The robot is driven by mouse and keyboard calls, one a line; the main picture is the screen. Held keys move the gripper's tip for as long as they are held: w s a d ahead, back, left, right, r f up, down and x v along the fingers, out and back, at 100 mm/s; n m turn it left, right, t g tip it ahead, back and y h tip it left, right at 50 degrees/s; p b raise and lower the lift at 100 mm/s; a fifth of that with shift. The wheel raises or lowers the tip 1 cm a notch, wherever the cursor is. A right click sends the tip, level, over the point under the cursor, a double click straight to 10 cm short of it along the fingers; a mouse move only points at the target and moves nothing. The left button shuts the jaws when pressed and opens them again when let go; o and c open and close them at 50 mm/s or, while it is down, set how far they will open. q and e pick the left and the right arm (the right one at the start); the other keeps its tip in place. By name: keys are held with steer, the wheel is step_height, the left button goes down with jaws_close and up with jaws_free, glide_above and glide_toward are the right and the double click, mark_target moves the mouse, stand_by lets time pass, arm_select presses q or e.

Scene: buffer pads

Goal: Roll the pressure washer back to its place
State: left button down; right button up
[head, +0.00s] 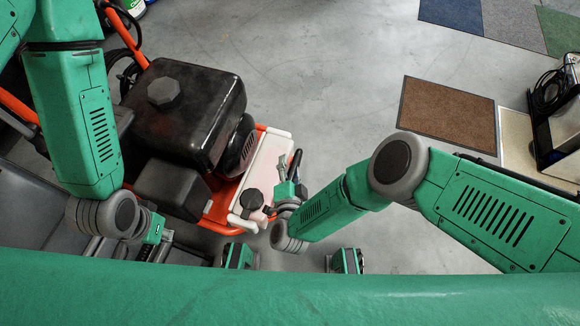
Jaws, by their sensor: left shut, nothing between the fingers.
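The pressure washer stands at the left of the head view, with a black engine (184,112), an orange tube frame and a white tank (266,165) along its right side. My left gripper (163,248) is low in the view, below the engine, shut and empty, and partly lost among dark and grey parts. My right gripper (291,164) is at the right edge of the washer, beside the white tank and a black cap. Its dark fingers point up in the picture; whether they are parted or touch the washer is unclear. My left arm hides part of the washer's left side.
A brown mat (446,117) lies on the grey floor at the right, beside a beige mat (517,152) and a dark shelf unit (556,130). Blue, grey and green mats (513,22) lie at top right. The floor between the washer and brown mat is clear.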

steer(key=shift+s+f, duration=0.1)
steer(key=shift+f, duration=0.05)
steer(key=shift+d+r, duration=0.1)
steer(key=shift+r, duration=0.25)
step_height(320, 180, up, 9)
steer(key=shift+a+r, duration=0.2)
